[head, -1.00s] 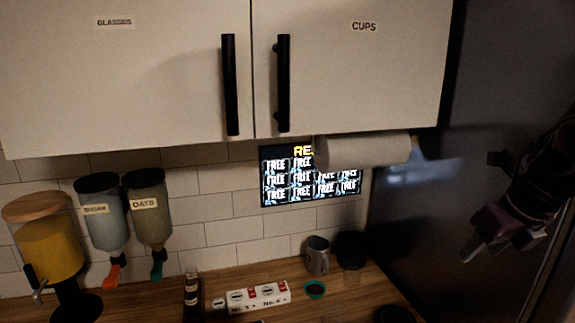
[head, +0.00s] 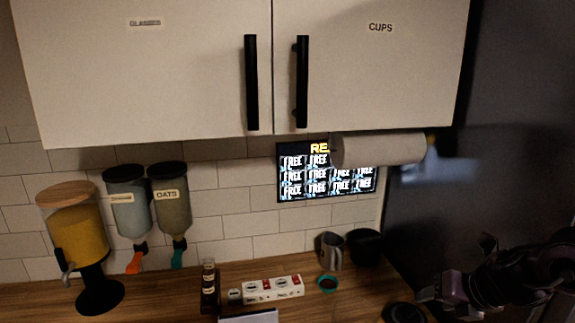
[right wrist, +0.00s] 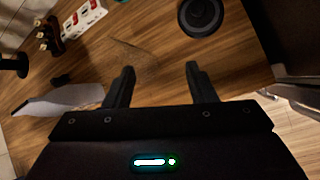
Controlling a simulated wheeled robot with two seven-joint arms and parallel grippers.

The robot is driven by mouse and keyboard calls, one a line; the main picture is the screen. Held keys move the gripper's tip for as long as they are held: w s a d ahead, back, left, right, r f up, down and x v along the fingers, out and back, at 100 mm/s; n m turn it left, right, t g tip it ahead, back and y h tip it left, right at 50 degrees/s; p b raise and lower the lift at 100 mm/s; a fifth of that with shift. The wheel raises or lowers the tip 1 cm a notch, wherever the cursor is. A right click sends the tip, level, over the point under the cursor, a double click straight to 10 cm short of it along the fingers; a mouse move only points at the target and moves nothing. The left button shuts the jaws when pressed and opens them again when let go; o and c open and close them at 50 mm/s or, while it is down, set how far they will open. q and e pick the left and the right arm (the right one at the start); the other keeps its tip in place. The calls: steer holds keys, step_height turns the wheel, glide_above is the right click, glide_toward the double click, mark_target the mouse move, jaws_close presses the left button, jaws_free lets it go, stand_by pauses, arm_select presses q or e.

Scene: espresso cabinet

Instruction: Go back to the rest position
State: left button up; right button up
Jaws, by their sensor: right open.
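My right gripper (head: 428,296) is at the lower right of the head view, beside the counter's right end. In the right wrist view its two black fingers (right wrist: 160,85) are apart with nothing between them, above the wooden counter (right wrist: 150,45). My left gripper is in neither view. The cups cabinet (head: 385,70) and the glasses cabinet (head: 150,75) above are both shut.
On the counter stand a yellow-filled dispenser (head: 75,230), a white power strip (head: 273,289), a metal mug (head: 331,251) and a dark round object (head: 402,313). A paper towel roll (head: 380,149) hangs under the cabinet. A tall dark surface (head: 510,120) bounds the right side.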

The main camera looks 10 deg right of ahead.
steer(key=s+a+f+m+t+h, duration=0.1)
steer(key=s+a+f+m+t, duration=0.15)
steer(key=a+f+m, duration=0.95)
steer(key=s+a+f+m+g, duration=0.2)
steer(key=s+a+m+g, duration=0.1)
steer(key=s+m, duration=0.55)
steer(key=s+a+f+m+g, duration=0.2)
steer(key=s+m+g, duration=0.1)
steer(key=s+m, duration=0.55)
step_height(320, 180, down, 42)
steer(key=m+g+b, duration=0.1)
steer(key=g+b, duration=0.1)
steer(key=b, duration=0.8)
arm_select(q)
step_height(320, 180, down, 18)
steer(key=b, duration=0.7)
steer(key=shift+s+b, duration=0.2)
steer(key=shift+b, duration=0.2)
arm_select(e)
steer(key=s+d+f, duration=0.1)
steer(key=s+f, duration=0.8)
steer(key=f, duration=0.3)
steer(key=s+d+f, duration=0.2)
steer(key=s+f, duration=0.8)
steer(key=f, duration=0.2)
steer(key=shift+s+d+g+h, duration=0.25)
steer(key=shift+s+g+h, duration=0.05)
steer(key=shift+g+h, duration=0.15)
